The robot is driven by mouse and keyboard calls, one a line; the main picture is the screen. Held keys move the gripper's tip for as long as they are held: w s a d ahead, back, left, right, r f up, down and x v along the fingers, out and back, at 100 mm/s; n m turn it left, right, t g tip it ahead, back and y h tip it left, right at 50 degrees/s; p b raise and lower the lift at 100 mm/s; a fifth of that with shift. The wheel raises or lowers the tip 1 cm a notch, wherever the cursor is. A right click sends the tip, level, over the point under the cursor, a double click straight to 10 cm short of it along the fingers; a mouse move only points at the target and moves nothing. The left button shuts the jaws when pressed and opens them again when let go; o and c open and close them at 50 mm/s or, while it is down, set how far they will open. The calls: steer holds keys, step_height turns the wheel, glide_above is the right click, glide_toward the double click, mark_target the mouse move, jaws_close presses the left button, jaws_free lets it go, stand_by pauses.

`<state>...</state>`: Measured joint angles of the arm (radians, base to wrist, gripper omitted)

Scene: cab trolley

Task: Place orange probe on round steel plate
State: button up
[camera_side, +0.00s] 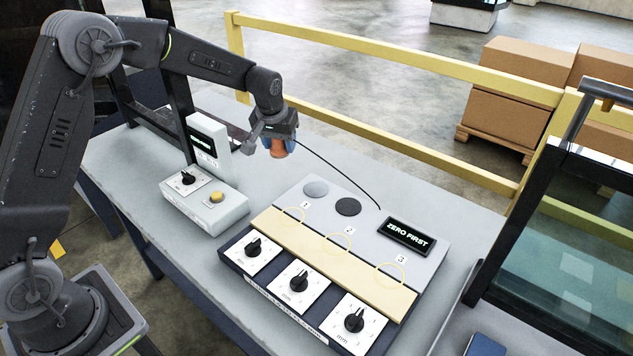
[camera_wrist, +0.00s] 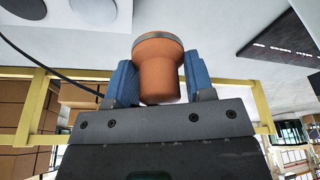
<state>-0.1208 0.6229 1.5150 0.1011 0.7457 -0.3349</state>
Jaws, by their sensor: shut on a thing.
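The orange probe (camera_side: 278,148) hangs in my gripper (camera_side: 279,138), above the bench and to the left of the console's back edge in the side view. In the wrist view the probe (camera_wrist: 158,66) stands between the two blue fingers of my gripper (camera_wrist: 160,85), its wider grey-rimmed end pointing away from the palm. The round steel plate (camera_side: 316,188) lies flat and bare at the back left of the console. The probe is raised and apart from it. In the wrist view a pale disc (camera_wrist: 94,10) is cut by the top edge.
A dark round disc (camera_side: 348,206) lies right of the plate. A black cable (camera_side: 335,170) runs from the probe to the console by the "ZERO FIRST" display (camera_side: 408,235). A smaller box with a yellow button (camera_side: 216,197) and upright screen (camera_side: 207,145) stands left. A yellow rail (camera_side: 420,140) runs behind.

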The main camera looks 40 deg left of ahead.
glide_above(318, 186)
steer(key=f, duration=0.5)
steer(key=shift+s+f, duration=0.15)
steer(key=shift+s, duration=0.25)
steer(key=shift+f, duration=2)
steer(key=shift+f, duration=0.2)
steer(key=o, duration=1)
